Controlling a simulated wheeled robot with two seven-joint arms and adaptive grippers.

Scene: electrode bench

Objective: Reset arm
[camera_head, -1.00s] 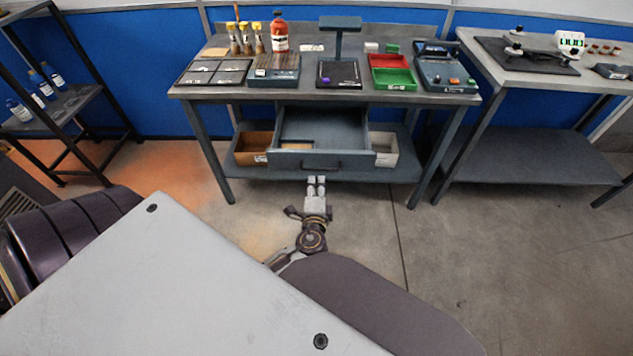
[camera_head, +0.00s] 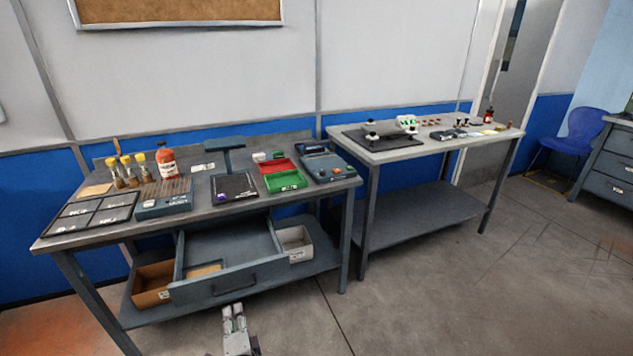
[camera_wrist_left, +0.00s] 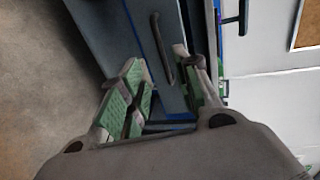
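My left gripper (camera_head: 233,313) shows at the bottom of the head view, in front of the open grey drawer (camera_head: 215,290) of the left bench. In the left wrist view the two green-padded fingers of the left gripper (camera_wrist_left: 165,80) stand apart with nothing between them. The drawer's dark handle (camera_wrist_left: 162,50) shows beyond the fingers, and the gripper looks clear of it. My right gripper is in neither view.
The left bench (camera_head: 53,243) carries a red bottle (camera_head: 166,163), yellow-capped vials, a red tray and a green tray (camera_head: 284,181). A brown bin (camera_head: 152,290) and a white bin (camera_head: 296,243) flank the drawer. A second bench (camera_head: 440,143) stands right. Floor (camera_head: 430,300) is free in front.

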